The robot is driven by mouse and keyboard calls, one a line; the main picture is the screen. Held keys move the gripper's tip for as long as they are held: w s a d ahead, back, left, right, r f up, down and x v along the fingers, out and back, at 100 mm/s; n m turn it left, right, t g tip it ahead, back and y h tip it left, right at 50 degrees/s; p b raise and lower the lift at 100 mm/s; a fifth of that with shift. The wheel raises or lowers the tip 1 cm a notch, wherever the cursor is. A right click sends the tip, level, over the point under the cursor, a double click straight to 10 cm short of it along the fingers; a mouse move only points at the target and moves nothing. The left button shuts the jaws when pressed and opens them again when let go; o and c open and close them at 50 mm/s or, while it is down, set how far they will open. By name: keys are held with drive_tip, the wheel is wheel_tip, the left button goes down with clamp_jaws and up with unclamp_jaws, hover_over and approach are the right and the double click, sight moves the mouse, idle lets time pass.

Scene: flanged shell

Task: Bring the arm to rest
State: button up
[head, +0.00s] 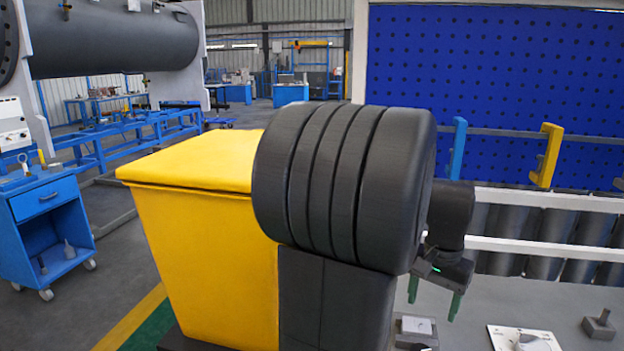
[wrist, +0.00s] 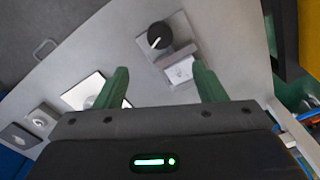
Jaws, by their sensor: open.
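My gripper (head: 434,303) shows at the right of the large black arm link in the head view, pointing down above a grey work surface (head: 475,312). Its two green fingers are spread apart with nothing between them. In the wrist view my gripper (wrist: 160,72) also shows its fingers apart and empty. My arm's dark wrist hides part of the surface behind it, and the large black link fills the middle of the head view.
A small grey block with a pale top (head: 416,326) stands just below the fingers. A white plate with a knob (head: 522,340) and a grey block with a post (head: 599,325) lie to the right. A white rail (head: 545,247) runs behind. A black knob (wrist: 158,37) shows in the wrist view.

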sight(422, 349)
wheel_tip(422, 349, down, 13)
drive_tip(key=shift+r, duration=0.1)
drive_tip(key=shift+f, duration=0.4)
drive_tip(key=n, duration=0.2)
drive_tip(key=shift+r+n, duration=0.1)
drive_tip(key=shift+n, duration=0.3)
drive_tip(key=n, duration=0.4)
drive_tip(key=shift+n, duration=0.3)
wheel_tip(422, 349, up, 14)
drive_tip(key=shift+p, duration=0.3)
